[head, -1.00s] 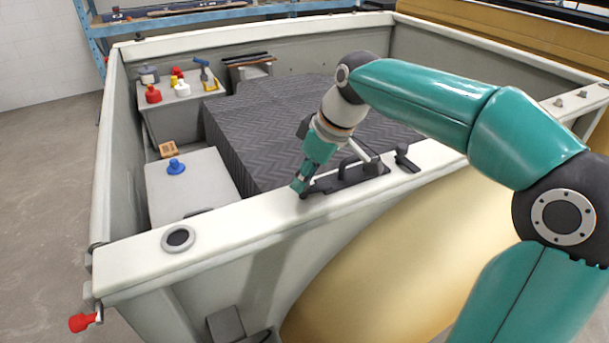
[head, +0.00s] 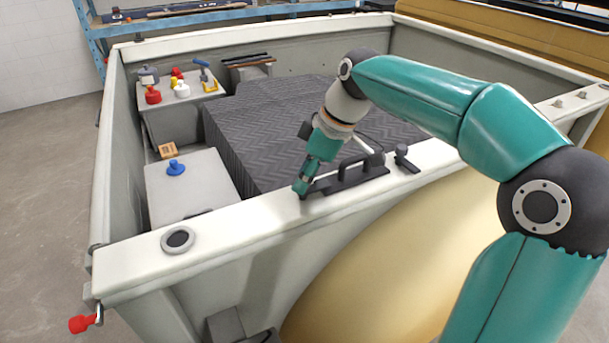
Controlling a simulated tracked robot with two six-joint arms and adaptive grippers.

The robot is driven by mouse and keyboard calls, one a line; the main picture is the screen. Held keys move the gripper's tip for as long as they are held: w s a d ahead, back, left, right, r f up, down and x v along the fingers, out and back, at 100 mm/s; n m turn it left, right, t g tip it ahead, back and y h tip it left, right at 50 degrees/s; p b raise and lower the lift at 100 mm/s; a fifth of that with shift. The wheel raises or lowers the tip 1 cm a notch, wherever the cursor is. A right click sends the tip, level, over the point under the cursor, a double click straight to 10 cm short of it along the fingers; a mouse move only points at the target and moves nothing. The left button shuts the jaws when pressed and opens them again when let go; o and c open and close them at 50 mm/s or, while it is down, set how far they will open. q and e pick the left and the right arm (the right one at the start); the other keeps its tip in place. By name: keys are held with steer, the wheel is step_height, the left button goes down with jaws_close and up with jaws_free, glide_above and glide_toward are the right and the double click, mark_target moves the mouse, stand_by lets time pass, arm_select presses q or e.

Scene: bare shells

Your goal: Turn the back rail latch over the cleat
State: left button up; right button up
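A long black fitting with a raised grab handle (head: 352,177) sits on the near white rail (head: 250,211). A small black upright piece (head: 405,159) stands on the same rail just right of it. I cannot tell for sure which of these is the latch and which is the cleat. My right gripper (head: 302,188) points down at the left end of the black fitting, touching or very close to it. Its fingers are small and seen edge-on, so their opening does not show. My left gripper is out of view.
Inside the shell are a dark ribbed cover (head: 265,130), a white box with a blue knob (head: 174,167) and a shelf with red and yellow items (head: 153,95). A round port (head: 178,239) and a red-handled part (head: 82,323) are at left.

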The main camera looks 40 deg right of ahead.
steer(key=shift+o, duration=1.1)
steer(key=v, duration=1.2)
steer(key=shift+f, duration=0.15)
